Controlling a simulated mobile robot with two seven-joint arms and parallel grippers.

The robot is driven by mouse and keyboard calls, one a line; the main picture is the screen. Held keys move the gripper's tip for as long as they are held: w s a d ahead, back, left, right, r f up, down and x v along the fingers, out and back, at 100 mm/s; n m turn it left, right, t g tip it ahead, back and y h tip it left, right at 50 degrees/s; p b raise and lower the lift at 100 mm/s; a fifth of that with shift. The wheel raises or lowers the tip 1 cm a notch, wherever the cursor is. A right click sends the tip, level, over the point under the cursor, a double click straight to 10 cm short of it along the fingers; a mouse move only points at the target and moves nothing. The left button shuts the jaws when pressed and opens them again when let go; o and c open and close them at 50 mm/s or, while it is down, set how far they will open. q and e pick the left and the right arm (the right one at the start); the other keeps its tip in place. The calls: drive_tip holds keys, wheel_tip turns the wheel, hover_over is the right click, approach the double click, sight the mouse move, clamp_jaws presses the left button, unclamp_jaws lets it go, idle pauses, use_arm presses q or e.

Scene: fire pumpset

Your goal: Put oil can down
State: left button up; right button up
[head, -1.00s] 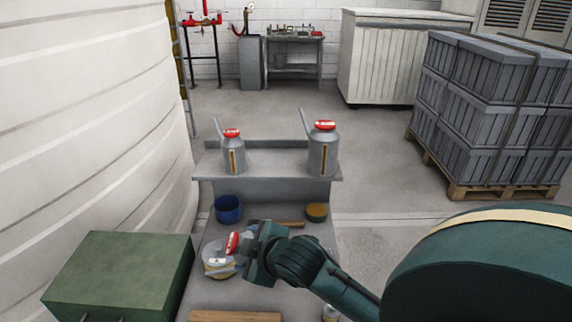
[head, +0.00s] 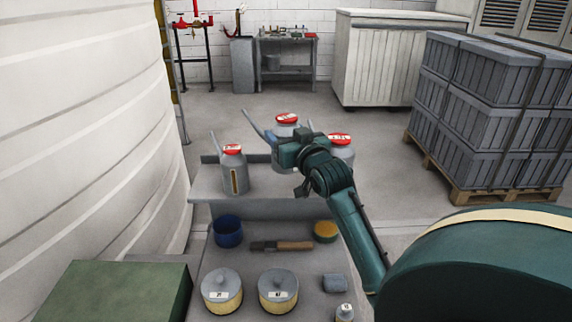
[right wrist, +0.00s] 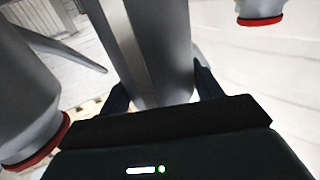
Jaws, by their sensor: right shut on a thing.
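My right gripper (head: 298,158) is shut around the body of a grey oil can (head: 284,131) with a red cap and a long spout pointing up left. The held can (right wrist: 155,50) fills the middle of the right wrist view between the fingers. It is at the raised shelf (head: 265,208), between two similar cans; whether its base touches the shelf is hidden. The left can (head: 235,172) stands upright on the shelf. The right can (head: 343,149) is partly hidden behind my gripper and arm. My left gripper is out of view.
The lower bench holds a blue bowl (head: 228,231), a yellow-topped tin (head: 325,231), a wooden-handled tool (head: 290,246), two lidded pots (head: 221,292) (head: 278,292) and a grey block (head: 334,283). A green box (head: 120,290) stands left, stacked crates (head: 480,110) right.

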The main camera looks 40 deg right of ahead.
drive_tip(key=shift+f, duration=2.9)
drive_tip(key=shift+f, duration=0.15)
drive_tip(key=o, duration=1.2)
drive_tip(key=shift+s, duration=0.1)
drive_tip(key=b+v, duration=0.1)
drive_tip(key=v, duration=1.1)
